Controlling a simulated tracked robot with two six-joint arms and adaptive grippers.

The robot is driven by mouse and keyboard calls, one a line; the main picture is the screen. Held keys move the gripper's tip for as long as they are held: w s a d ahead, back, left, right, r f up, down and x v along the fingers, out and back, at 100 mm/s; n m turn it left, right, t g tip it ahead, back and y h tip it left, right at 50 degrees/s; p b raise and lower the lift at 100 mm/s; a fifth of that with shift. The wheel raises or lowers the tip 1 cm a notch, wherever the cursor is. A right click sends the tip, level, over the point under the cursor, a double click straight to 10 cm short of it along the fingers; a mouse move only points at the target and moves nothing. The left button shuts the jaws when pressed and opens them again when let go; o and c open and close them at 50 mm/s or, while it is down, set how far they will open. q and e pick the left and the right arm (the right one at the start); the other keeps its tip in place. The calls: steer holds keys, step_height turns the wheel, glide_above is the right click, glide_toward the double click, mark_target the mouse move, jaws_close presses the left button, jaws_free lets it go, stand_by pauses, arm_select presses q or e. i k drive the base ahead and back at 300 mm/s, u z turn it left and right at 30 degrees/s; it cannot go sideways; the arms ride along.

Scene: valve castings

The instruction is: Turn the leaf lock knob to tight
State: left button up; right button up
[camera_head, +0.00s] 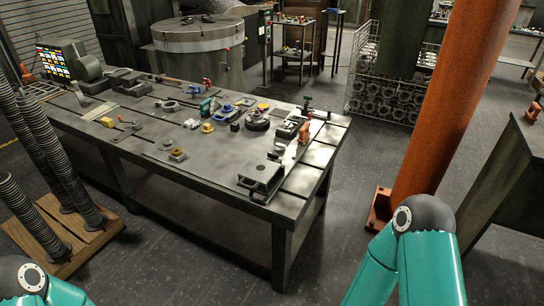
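A dark metal workbench (228,165) stands at the left and middle, strewn with small parts and tools. I cannot make out which thing is the leaf lock knob, nor whether it is tight. Small yellow pieces (177,155) and a dark bracket-like fixture (261,180) lie near the bench's front side. An orange part (304,133) stands at its right end. Neither of my grippers is in view. Only teal links of my arms show at the bottom left and bottom right, apart from the bench.
A thick orange column (455,90) rises right of the bench. A wire cage of round castings (384,105) stands behind. A wooden pallet (70,235) with coiled columns is at the left. Another dark bench (518,165) is at the right. The floor between bench and column is clear.

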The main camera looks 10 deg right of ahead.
mark_target(274, 156)
steer(key=u, duration=0.1)
steer(key=i, duration=0.95)
steer(key=z, duration=0.15)
